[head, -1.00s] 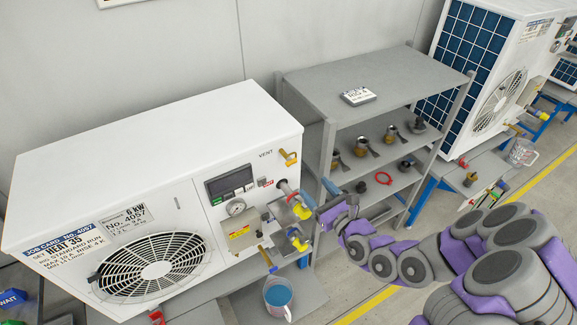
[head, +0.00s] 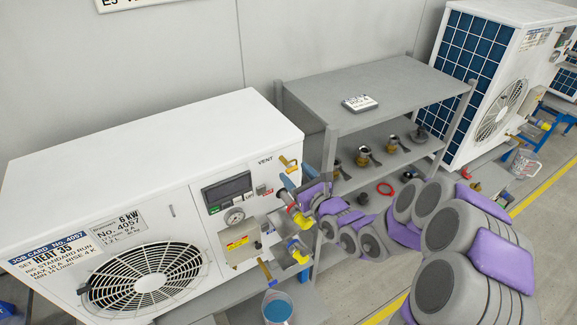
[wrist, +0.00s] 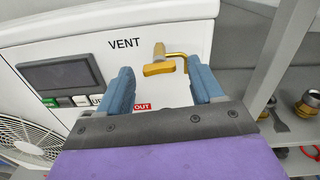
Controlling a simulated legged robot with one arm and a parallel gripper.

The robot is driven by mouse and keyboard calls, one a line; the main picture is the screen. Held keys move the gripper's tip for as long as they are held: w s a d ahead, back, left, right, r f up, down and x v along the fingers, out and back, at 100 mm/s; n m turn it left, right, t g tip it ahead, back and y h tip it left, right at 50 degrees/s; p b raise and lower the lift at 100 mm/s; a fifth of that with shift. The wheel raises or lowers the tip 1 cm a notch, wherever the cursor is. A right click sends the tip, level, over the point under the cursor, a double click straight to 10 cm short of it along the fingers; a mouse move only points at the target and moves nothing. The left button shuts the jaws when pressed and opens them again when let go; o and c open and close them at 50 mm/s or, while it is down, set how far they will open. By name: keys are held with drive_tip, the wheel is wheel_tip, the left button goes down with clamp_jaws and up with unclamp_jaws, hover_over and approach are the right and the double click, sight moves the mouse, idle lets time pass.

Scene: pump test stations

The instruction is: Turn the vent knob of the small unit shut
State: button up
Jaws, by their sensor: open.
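The small unit (head: 150,170) is a white box with a fan grille at the left, marked 6 kW and No. 4057. Its vent knob (wrist: 160,68) is a yellow bar handle on a brass stem, below the word VENT in the wrist view. The knob also shows in the head view (head: 288,164) at the unit's upper right corner. My gripper (wrist: 166,85) is open, its two blue fingers pointing at the panel on either side of the knob. The knob appears between them and just beyond, with no visible contact. In the head view my gripper (head: 292,182) is just below the knob.
A grey shelf rack (head: 375,90) with several fittings stands close on the right. A jug of blue liquid (head: 277,307) stands below.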

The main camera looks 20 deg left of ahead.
sight(289, 166)
drive_tip(key=shift+x, duration=2.3)
drive_tip(key=shift+c, duration=0.3)
drive_tip(key=c, duration=1)
drive_tip(key=shift+r+m+p, duration=0.1)
drive_tip(key=shift+m+p, duration=0.25)
drive_tip(key=shift+m, duration=0.15)
drive_tip(key=o, duration=1.1)
drive_tip(key=shift+c, duration=0.2)
